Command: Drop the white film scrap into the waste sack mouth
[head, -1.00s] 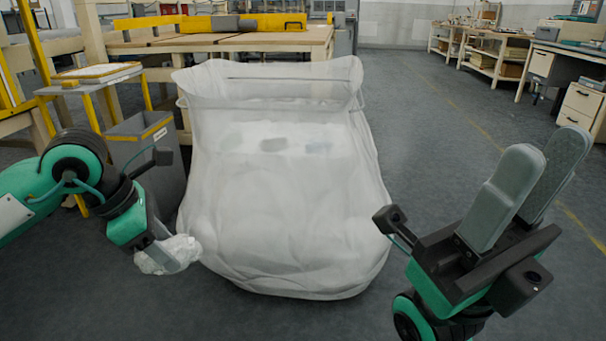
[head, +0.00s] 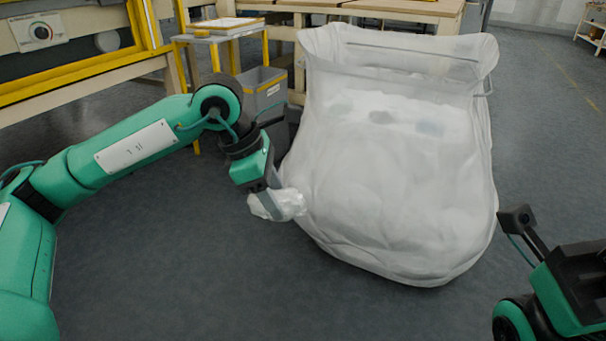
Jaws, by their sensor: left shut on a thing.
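The white film scrap (head: 286,204) is a crumpled, translucent piece. My left gripper (head: 271,203) is shut on it and holds it low, beside the left side of the waste sack. The waste sack (head: 400,190) is large, whitish and translucent, standing on the floor. Its wide mouth (head: 405,60) is at the top, well above the scrap, and a few dark blurred shapes show through the sack. Whether the scrap touches the sack's side I cannot tell.
A grey bin (head: 262,90) with a yellow edge stands behind my left gripper. A small yellow-framed stand (head: 222,32) and a wooden table (head: 400,8) are behind the sack. The grey floor (head: 180,270) in front is clear.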

